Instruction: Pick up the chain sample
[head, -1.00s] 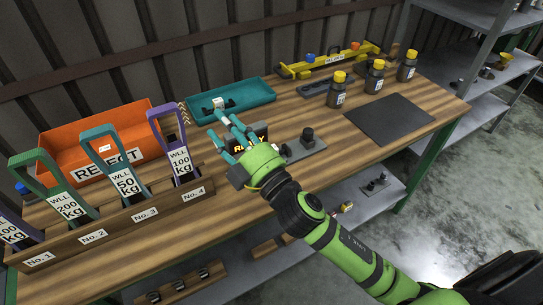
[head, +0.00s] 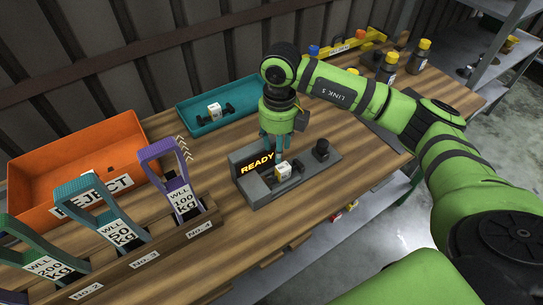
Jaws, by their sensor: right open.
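A small dark chain sample with a white tag (head: 283,171) sits on the grey test fixture (head: 262,197), in front of its lit "READY" display. A similar white-tagged dark piece (head: 215,110) lies in the teal tray (head: 187,126). My right gripper (head: 273,152) points down over the fixture, its teal fingers open, just above and behind the tagged piece there. The fingertips partly overlap the display in the picture, and I cannot tell whether they touch the sample. My left gripper is not in view.
An orange "REJECT" bin (head: 75,160) stands at the left behind a wooden rack (head: 205,221) with coloured load-tag handles. A dark knob (head: 322,147) rises at the fixture's right end. Yellow-capped bottles (head: 388,68) stand at the back right, behind my right arm.

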